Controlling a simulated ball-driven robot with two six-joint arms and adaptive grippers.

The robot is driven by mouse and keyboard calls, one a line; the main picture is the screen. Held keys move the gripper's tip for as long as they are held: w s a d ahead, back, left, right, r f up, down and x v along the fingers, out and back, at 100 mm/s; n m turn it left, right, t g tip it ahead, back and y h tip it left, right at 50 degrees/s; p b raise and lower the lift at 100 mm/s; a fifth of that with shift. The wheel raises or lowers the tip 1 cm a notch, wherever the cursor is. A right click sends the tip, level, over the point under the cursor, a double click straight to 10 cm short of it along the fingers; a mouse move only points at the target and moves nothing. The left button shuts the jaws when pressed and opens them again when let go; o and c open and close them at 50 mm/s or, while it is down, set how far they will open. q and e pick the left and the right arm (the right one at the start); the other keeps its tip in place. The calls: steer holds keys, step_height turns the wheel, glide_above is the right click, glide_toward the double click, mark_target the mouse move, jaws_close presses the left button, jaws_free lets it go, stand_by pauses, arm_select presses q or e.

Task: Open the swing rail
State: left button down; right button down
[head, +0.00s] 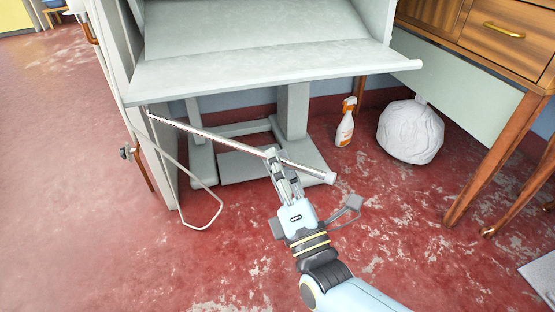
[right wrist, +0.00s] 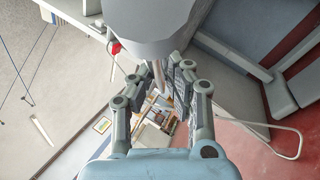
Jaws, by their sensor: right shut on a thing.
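The swing rail (head: 215,137) is a thin, shiny metal rod with a pale end cap. In the head view it hangs below the ironer's front shelf (head: 270,72) and runs from the left side of the machine out to the right, swung away from the frame at its capped end. My right gripper (head: 276,163) is shut on the rail a little short of that cap. In the right wrist view my right gripper's fingers (right wrist: 163,85) stand around the rail, whose grey end fills the top middle. My left gripper is not in view.
A bent wire loop (head: 207,215) sticks out low at the machine's left. A spray bottle (head: 346,122) and a white bundle (head: 410,132) stand on the red floor at right, beside a wooden desk (head: 505,30). The floor in front and at left is clear.

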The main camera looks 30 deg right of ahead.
steer(key=shift+f, duration=0.1)
steer(key=c, duration=1.6)
jaws_free()
steer(key=v, duration=1.2)
